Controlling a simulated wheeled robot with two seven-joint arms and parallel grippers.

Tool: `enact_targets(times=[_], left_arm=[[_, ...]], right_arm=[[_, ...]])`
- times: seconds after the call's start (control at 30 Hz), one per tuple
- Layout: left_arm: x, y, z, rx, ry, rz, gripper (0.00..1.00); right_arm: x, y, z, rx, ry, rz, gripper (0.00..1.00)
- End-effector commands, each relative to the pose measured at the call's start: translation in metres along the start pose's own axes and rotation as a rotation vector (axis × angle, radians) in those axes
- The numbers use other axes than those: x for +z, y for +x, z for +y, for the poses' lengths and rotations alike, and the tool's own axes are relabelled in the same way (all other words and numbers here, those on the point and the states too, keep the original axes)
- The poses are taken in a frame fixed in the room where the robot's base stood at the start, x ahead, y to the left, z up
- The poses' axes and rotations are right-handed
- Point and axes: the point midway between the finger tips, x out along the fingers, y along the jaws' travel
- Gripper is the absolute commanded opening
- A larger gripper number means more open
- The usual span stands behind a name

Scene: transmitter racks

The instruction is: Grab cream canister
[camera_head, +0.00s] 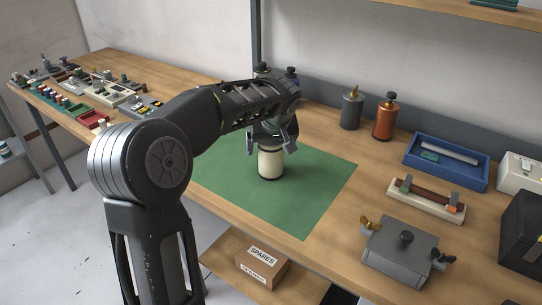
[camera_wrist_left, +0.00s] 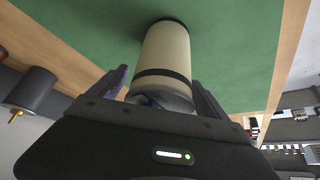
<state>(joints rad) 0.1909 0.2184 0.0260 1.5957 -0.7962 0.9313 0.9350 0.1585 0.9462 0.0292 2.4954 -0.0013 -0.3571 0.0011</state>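The cream canister (camera_head: 271,164) stands upright on the green mat (camera_head: 318,187), with a dark band at its base. In the left wrist view the canister (camera_wrist_left: 166,56) shows its cream side and a black band near the top. My left gripper (camera_head: 271,149) is above it, with one finger on each side of its upper part. In the wrist view the left gripper (camera_wrist_left: 164,92) looks open, its fingers wider apart than the canister. Whether a finger touches the canister is hard to tell. The canister's top is partly hidden by the gripper. My right gripper is not in view.
A grey canister (camera_head: 351,109) and a copper canister (camera_head: 384,118) stand behind the mat to the right. A blue tray (camera_head: 446,178), a small wooden rack (camera_head: 427,200) and a grey box (camera_head: 400,250) are further right. The mat around the cream canister is clear.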

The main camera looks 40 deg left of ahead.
Motion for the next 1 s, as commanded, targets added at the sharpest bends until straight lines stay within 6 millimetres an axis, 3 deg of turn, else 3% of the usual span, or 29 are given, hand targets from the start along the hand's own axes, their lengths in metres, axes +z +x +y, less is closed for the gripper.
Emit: enact_targets(times=[1.0], left_arm=[[-0.0007, -0.0008, 0.0002, 0.001, 0.0, 0.002, 0.03]], right_arm=[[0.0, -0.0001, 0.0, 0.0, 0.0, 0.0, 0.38]])
